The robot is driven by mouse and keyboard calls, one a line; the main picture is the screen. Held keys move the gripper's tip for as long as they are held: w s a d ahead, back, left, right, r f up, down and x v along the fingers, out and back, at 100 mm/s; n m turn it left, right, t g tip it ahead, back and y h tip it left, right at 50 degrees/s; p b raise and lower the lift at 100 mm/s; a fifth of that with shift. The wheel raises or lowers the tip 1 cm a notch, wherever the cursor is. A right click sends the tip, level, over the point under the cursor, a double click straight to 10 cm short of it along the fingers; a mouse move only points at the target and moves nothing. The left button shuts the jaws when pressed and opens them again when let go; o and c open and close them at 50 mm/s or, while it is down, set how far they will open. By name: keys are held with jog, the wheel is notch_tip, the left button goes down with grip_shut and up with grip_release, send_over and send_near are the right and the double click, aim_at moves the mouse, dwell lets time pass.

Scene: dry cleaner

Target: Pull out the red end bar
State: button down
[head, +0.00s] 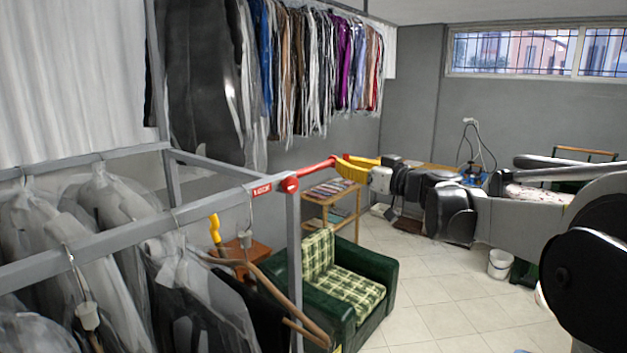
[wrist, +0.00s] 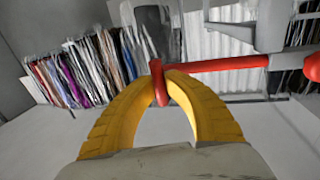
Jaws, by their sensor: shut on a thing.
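The red end bar (head: 316,169) sticks out to the right from the red knob at the corner of a grey metal clothes rack (head: 232,173) in the head view. My gripper (head: 344,161) has yellow fingers and is shut on the bar's outer end. In the wrist view the red bar (wrist: 215,66) runs right from the fingertips, and its red end piece sits between the tips of my gripper (wrist: 161,80). A red knob (wrist: 312,67) is at the right edge there. A small red label is on the rack beside the knob in the head view.
Bagged garments (head: 120,215) hang on the rack at left, with a wooden hanger in front. A green armchair (head: 345,285) and a small wooden table (head: 330,193) stand below the bar. Tiled floor is open to the right, with a white bucket (head: 500,264).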

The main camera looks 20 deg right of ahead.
jog(key=w+d, duration=0.6)
jog(key=d, duration=0.3)
jog(key=shift+w+b, duration=0.3)
jog(key=shift+b, duration=0.15)
jog(key=c, duration=1.4)
grip_release()
jog(key=shift+s+d, duration=0.1)
jog(key=v, duration=1.2)
jog(key=shift+r, duration=0.1)
